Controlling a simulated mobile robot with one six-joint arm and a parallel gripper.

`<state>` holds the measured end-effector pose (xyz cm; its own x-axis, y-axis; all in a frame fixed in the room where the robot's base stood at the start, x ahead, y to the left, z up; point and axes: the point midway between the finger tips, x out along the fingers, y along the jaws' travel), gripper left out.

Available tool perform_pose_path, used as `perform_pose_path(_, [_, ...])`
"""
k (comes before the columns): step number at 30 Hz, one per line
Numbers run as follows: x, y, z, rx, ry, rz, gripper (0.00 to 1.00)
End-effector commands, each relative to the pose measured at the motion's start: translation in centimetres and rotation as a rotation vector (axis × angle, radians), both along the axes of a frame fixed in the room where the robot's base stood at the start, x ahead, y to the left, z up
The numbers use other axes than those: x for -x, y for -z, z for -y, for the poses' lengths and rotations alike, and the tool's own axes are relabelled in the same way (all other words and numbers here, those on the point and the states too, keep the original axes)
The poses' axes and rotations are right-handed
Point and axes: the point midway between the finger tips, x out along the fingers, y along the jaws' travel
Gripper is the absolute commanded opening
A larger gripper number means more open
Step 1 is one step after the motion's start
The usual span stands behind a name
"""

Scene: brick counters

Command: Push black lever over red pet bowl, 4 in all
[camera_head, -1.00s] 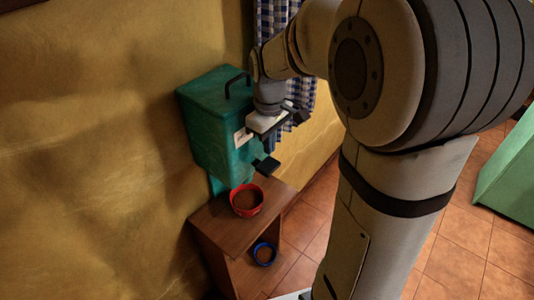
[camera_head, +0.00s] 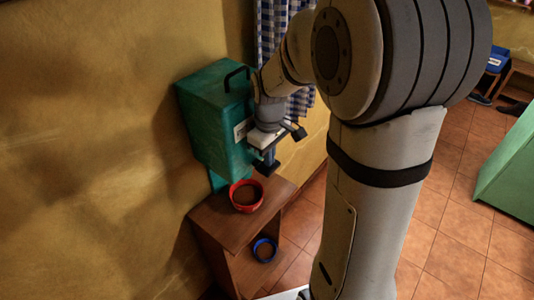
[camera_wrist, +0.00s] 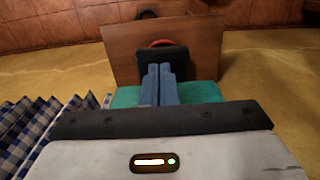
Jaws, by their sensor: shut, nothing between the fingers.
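The teal dispenser (camera_head: 205,125) hangs on the yellow wall. Its black lever (camera_head: 268,170) sticks out low on its front and shows past my fingertips in the wrist view (camera_wrist: 174,54). The red pet bowl (camera_head: 246,208) stands below on a wooden stand and holds brown contents; in the wrist view only its red rim (camera_wrist: 161,42) shows behind the lever. My gripper (camera_wrist: 160,68) is shut and empty, its fingers pointing down onto or just above the lever. I cannot tell whether they touch it. In the head view my gripper (camera_head: 266,160) partly covers the lever.
The wooden stand (camera_head: 215,228) has a blue bowl (camera_head: 264,250) on its lower level. A checkered curtain (camera_head: 275,40) hangs close beside my wrist. A green cabinet (camera_head: 510,175) stands at the right. The tiled floor between is clear.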

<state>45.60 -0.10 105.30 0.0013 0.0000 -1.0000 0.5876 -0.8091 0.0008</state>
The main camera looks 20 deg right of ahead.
Motion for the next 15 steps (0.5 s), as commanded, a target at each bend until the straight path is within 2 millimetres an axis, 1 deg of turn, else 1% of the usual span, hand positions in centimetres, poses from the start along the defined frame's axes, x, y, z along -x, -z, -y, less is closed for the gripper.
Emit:
perform_pose_path(1, [0.06,1.27,0.01,0.000,0.000,-0.002,0.00])
perform_pose_path(3, [0.06,1.68,0.01,0.000,0.000,-0.002,0.00])
perform_pose_path(15, [0.23,1.50,-0.01,0.000,0.000,-0.009,0.00])
